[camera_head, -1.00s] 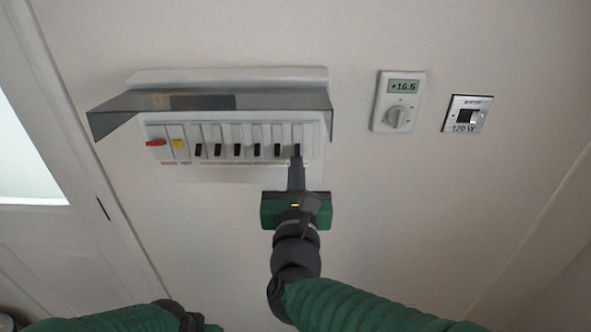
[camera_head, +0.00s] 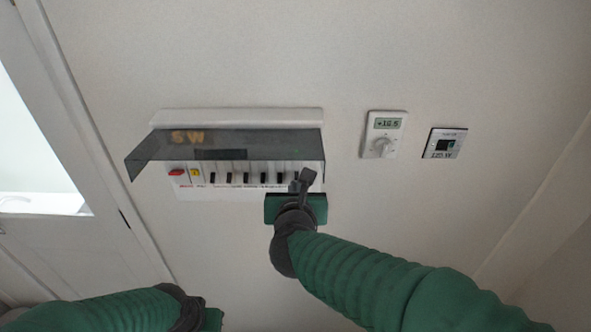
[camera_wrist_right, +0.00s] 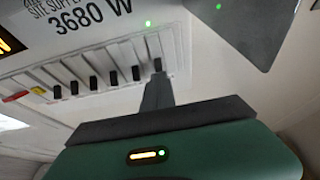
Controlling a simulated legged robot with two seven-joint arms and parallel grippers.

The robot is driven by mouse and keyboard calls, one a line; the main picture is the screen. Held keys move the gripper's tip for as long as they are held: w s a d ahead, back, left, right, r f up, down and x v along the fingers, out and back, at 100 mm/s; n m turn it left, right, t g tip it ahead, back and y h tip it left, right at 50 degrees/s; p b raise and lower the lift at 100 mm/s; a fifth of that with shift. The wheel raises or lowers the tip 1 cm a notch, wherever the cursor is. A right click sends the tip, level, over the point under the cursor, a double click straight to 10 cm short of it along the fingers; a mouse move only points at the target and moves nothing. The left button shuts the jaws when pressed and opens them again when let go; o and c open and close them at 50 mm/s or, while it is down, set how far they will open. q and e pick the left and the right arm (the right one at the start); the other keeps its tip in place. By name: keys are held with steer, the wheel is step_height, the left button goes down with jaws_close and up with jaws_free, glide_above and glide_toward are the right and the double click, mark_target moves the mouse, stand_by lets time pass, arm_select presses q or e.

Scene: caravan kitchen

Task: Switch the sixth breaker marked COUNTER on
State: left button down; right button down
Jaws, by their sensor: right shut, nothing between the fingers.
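The white breaker panel (camera_head: 181,192) is on the wall, with a row of several black levers under a raised smoky cover (camera_head: 140,165). My right gripper (camera_head: 306,177) is shut and empty, at the right end of the row. Its fingertips are at the sixth, rightmost lever (camera_wrist_right: 157,64) in the right wrist view; contact is unclear. That lever looks roughly in line with the others, and its exact position is hard to tell. A green light (camera_wrist_right: 148,22) glows above it. My left gripper (camera_head: 212,320) shows only its housing at the bottom; its fingers are hidden.
A red switch (camera_head: 176,172) and a yellow button (camera_head: 195,172) are at the panel's left. A door (camera_head: 90,235) stands at left. The wall below the panel is clear.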

steer(key=shift+r+p, duration=0.3)
steer(key=shift+r, duration=0.55)
arm_select(q)
steer(key=shift+v, duration=0.9)
steer(key=shift+w, duration=0.2)
arm_select(e)
steer(key=shift+r, duration=0.1)
